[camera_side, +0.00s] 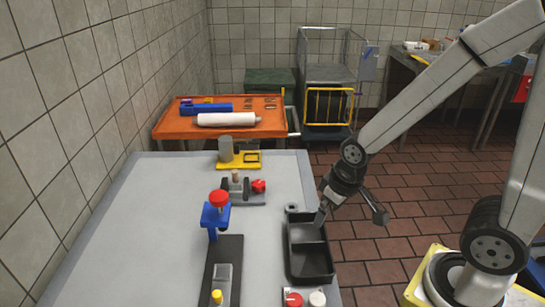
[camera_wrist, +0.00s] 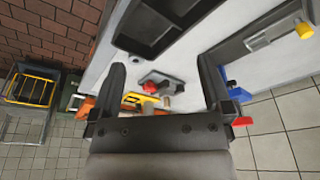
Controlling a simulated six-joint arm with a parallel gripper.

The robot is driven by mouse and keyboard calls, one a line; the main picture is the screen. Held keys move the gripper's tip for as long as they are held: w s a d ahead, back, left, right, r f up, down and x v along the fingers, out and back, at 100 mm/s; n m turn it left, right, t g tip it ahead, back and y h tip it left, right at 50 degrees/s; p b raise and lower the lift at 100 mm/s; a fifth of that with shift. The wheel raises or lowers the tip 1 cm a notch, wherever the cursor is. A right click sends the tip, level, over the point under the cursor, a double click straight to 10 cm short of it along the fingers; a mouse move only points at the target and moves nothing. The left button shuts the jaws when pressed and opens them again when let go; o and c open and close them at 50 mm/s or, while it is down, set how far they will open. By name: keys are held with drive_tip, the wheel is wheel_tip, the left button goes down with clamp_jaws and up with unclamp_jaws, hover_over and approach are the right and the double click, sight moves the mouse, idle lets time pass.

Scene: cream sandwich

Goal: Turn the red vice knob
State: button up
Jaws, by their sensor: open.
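The red vice knob (camera_side: 259,186) sits on the right end of a small grey vice (camera_side: 229,194) on the table. A tan cylindrical piece stands at the vice. In the wrist view the red knob (camera_wrist: 177,86) and grey vice (camera_wrist: 153,77) appear small, between my two fingers. My gripper (camera_side: 322,215) is over the right side of the table, at the black tray, to the right of the knob and apart from it. In the wrist view my gripper (camera_wrist: 160,63) has its fingers wide apart with nothing between them.
A black two-compartment tray (camera_side: 308,262) lies below my gripper at the table's right edge. A blue stand with a red top (camera_side: 216,213) is left of the vice. A yellow fixture with a grey cylinder (camera_side: 238,160) stands behind. An orange cart (camera_side: 190,128) is beyond.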

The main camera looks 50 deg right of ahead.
drive_tip(key=shift+w, duration=0.1)
idle(0.4)
drive_tip(key=n+g, duration=0.3)
drive_tip(key=n, duration=0.3)
hover_over(258, 183)
wheel_tip(258, 183, down, 4)
drive_tip(key=shift+r, duration=0.1)
drive_tip(key=shift+f, duration=3.9)
drive_tip(key=c, duration=1.3)
drive_tip(key=shift+o, duration=0.2)
